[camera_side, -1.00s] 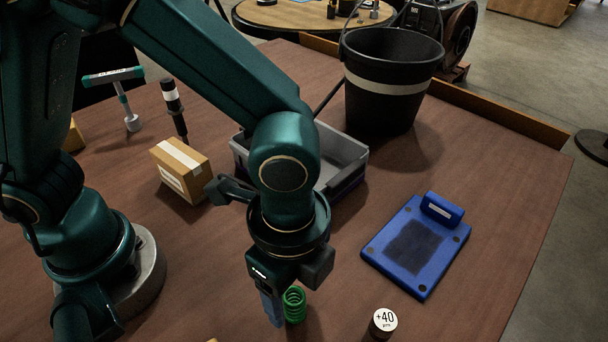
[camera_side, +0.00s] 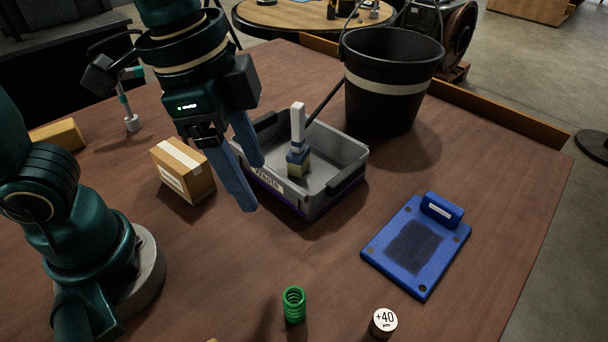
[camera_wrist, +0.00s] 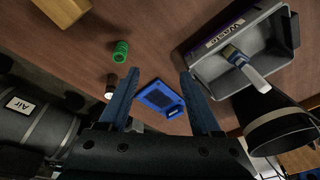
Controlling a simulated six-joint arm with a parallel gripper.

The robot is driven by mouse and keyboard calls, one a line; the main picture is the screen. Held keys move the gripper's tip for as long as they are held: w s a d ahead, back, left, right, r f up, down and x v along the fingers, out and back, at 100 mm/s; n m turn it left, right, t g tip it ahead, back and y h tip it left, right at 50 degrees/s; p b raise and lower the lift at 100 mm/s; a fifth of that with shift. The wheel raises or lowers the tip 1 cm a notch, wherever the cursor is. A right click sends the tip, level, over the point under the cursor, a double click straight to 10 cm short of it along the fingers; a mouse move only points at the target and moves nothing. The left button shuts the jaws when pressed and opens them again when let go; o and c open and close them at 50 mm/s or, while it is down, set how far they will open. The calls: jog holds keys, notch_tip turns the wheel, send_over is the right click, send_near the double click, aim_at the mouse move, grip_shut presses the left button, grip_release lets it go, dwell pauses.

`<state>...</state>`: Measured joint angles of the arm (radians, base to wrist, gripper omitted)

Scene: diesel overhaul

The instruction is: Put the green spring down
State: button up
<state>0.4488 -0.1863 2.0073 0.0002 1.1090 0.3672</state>
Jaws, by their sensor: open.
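The green spring (camera_side: 294,305) stands upright on the brown table near the front, left of the +40 cylinder. In the wrist view the spring (camera_wrist: 120,51) shows at the upper left, apart from the fingers. My gripper (camera_side: 251,188) is open and empty, raised well above the table beside the grey waste bin. Its two blue fingers (camera_wrist: 160,85) are spread in the wrist view with nothing between them but the distant table and blue pad.
The grey bin labelled Waste (camera_side: 335,195) holds a brush-like tool (camera_side: 298,130). A blue pad (camera_side: 416,243) lies at the right, and a +40 cylinder (camera_side: 383,323) stands at the front. A cardboard box (camera_side: 184,170) and a black bucket (camera_side: 390,110) stand farther back. Table around the spring is clear.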

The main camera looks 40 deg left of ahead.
jog(key=s+a+f+n+t+y, duration=0.1)
jog(key=s+a+n+t, duration=0.1)
jog(key=a+n, duration=0.7)
jog(key=shift+t, duration=0.7)
jog(key=shift+s, duration=0.1)
